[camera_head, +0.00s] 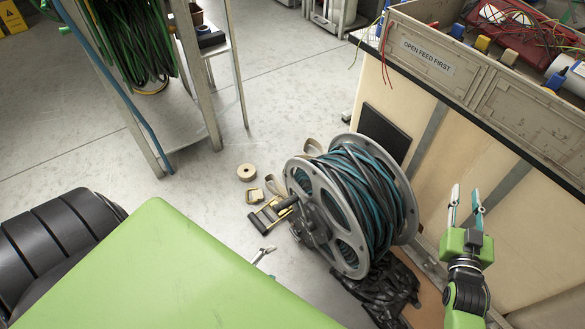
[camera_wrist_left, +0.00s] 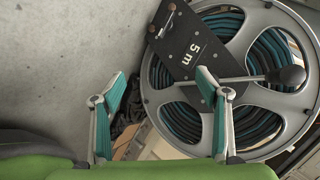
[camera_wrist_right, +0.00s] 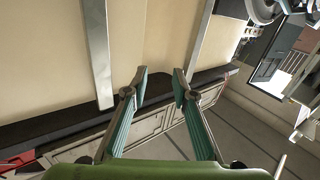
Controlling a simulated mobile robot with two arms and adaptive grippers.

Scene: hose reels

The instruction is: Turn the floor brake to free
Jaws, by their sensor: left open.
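A large metal hose reel (camera_head: 322,200) wound with blue and black hose stands on the floor, right of centre. It also shows in the left wrist view (camera_wrist_left: 157,108), with a black plate (camera_wrist_left: 178,42) marked "5 m" and a rod ending in a black knob (camera_wrist_left: 290,76). A yellow-and-black fitting (camera_head: 266,217) sits on the floor beside the reel; I cannot tell if it is the floor brake or how it is set. My left gripper (camera_head: 264,254) is open and empty, facing the reel. My right gripper (camera_head: 465,197) is open and empty before the cabinet.
A wooden cabinet (camera_head: 500,190) with a tray marked "OPEN FEED FIRST" (camera_head: 428,55) stands right. A tape roll (camera_head: 246,172) lies near the reel. Black crumpled material (camera_head: 385,292) lies below it. A metal rack (camera_head: 195,75) with green hose stands upper left. Floor between rack and reel is mostly clear.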

